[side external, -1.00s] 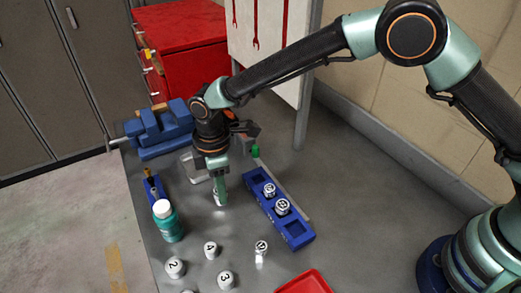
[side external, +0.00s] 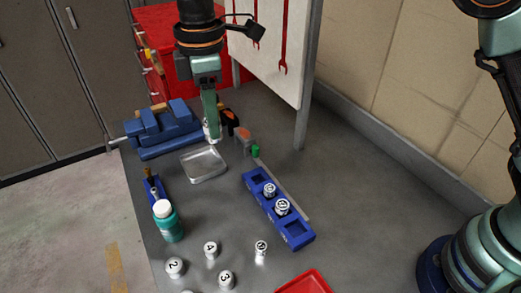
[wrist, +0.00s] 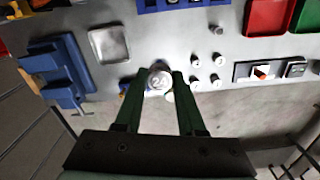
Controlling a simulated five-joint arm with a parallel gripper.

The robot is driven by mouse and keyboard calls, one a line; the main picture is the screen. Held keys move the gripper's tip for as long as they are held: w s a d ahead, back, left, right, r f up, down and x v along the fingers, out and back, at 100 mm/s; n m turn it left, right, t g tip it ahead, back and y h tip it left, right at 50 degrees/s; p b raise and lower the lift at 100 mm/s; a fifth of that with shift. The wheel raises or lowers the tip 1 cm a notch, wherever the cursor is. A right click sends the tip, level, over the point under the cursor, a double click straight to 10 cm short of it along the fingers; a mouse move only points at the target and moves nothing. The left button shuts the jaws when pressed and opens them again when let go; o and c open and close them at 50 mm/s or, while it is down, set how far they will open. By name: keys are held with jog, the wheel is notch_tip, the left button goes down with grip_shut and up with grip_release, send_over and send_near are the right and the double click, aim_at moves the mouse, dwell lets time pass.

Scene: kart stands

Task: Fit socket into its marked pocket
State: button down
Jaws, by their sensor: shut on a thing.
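My gripper (side external: 211,128) is shut on a silver socket (side external: 207,133), raised above the bench near the shallow metal dish. In the wrist view the socket (wrist: 159,80) sits between my two green fingers, and its top face seems to read 24. The blue rack (side external: 298,233) lies to the right of and nearer than my gripper. Two round sockets (side external: 270,189) (side external: 283,207) stand in its middle pockets. The pocket at its far end and the one at its near end look empty. I cannot make out any pocket marking. The rack (wrist: 180,6) is cut off at the wrist view's top.
Several numbered sockets (side external: 211,249) stand loose at the front. A teal bottle (side external: 168,222) stands left of them. The metal dish (side external: 203,165) and a blue vise (side external: 165,131) are at the back left. A red tray (side external: 305,284) is at the front edge. The bench between bottle and rack is clear.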

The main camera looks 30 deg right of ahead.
jog(key=s+d+m, duration=0.4)
jog(key=s+d, duration=0.6)
jog(key=s, duration=0.4)
jog(key=f, duration=1.9)
jog(key=shift+s+a+f, duration=0.15)
jog(key=shift+s, duration=0.05)
jog(key=shift+f, duration=0.15)
jog(key=c, duration=0.5)
grip_release()
